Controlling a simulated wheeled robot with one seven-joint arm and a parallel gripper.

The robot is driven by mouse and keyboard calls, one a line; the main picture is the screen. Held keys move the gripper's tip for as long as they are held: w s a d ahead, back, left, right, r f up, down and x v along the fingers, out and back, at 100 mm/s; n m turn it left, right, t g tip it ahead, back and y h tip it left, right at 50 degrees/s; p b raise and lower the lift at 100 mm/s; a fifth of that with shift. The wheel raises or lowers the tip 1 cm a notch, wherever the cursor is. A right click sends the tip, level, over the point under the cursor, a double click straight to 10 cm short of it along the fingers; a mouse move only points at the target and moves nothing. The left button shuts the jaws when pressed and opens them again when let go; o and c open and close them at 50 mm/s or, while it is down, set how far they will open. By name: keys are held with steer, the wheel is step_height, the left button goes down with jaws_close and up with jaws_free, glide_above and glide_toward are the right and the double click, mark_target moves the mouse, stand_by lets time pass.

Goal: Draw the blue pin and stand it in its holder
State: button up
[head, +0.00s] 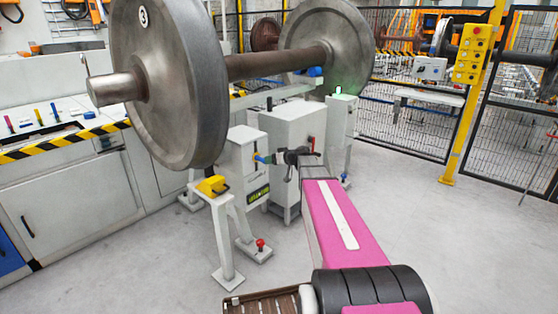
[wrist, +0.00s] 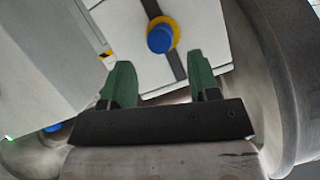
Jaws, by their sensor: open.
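The blue pin (wrist: 160,38) shows its round blue head in the wrist view, set in a yellow ring on a white panel with a dark slot. In the head view the blue pin (head: 262,159) sticks out of the white box under the wheelset. My gripper (wrist: 162,82) has its two green fingertips apart with nothing between them. The pin head is beyond the fingertips, roughly centred between them. In the head view my gripper (head: 280,157) is just right of the pin, pointing at it. I cannot tell which part is the pin's holder.
The large wheelset (head: 178,80) hangs over the box. A yellow-topped stand (head: 212,186) is at front left. Coloured upright pieces (head: 38,117) stand on the left bench. The floor at right is clear.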

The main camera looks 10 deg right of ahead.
steer(key=shift+x, duration=2.9)
jaws_close()
steer(key=s+d, duration=1)
steer(key=s, duration=0.3)
steer(key=shift+s, duration=0.4)
stand_by(0.6)
